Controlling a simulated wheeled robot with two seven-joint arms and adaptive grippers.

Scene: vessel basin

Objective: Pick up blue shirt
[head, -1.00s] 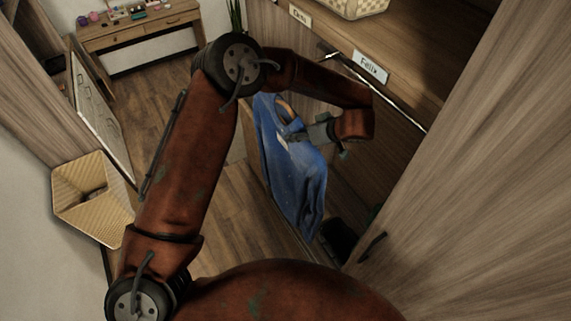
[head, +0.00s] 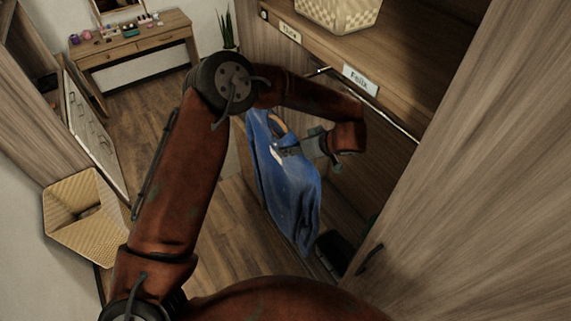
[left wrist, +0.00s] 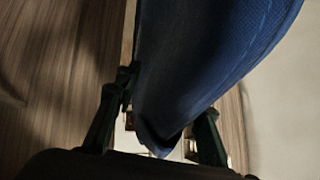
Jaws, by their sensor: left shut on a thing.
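The blue shirt (head: 288,190) hangs in front of the wardrobe in the head view, with a tan hanger (head: 277,124) at its collar. My left gripper (head: 305,146) reaches it from the right and is shut on the upper part of the shirt near the collar. In the left wrist view the shirt (left wrist: 200,60) fills the middle, and its lower point lies between the two dark fingers of my left gripper (left wrist: 160,135). The exact spot of the grip is partly hidden. My right gripper is not in view.
The wardrobe's hanging rail (head: 385,112) runs below a shelf labelled "Felix" with a woven basket (head: 338,12) on it. A wardrobe door (head: 470,200) stands at right. A woven bin (head: 88,222) is at left, a desk (head: 135,42) at the back. Wooden floor (head: 225,225) is clear between.

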